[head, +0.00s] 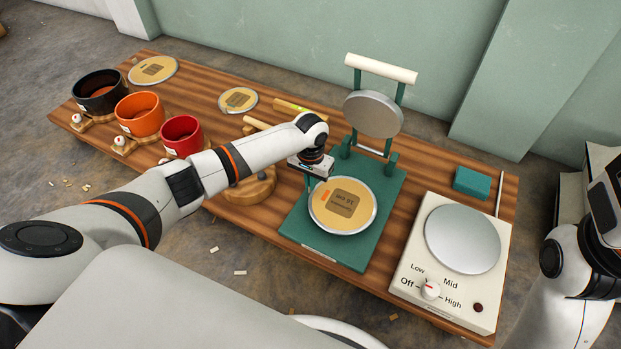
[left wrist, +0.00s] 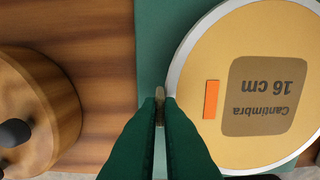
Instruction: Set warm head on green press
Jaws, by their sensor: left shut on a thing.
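A round tan drum head (head: 330,222) with a pale metal rim, a brown "16 cm" label and an orange strip is over the base of the green press (head: 295,222). The press's round metal plate (head: 373,114) and white handle are raised behind it. My left gripper (head: 318,176) is at the head's far left rim. In the left wrist view its green fingers (left wrist: 162,105) are shut on the rim of the head (left wrist: 215,125). The head looks flat; I cannot tell whether it touches the base. My right gripper is out of view.
A white hot plate (head: 462,240) with a dial stands right of the press, a teal block (head: 472,182) behind it. A round wooden piece (head: 252,188) is left of the press. Black (head: 98,92), orange (head: 139,115) and red (head: 182,136) shells and two more heads (head: 153,70) (head: 238,100) are farther left.

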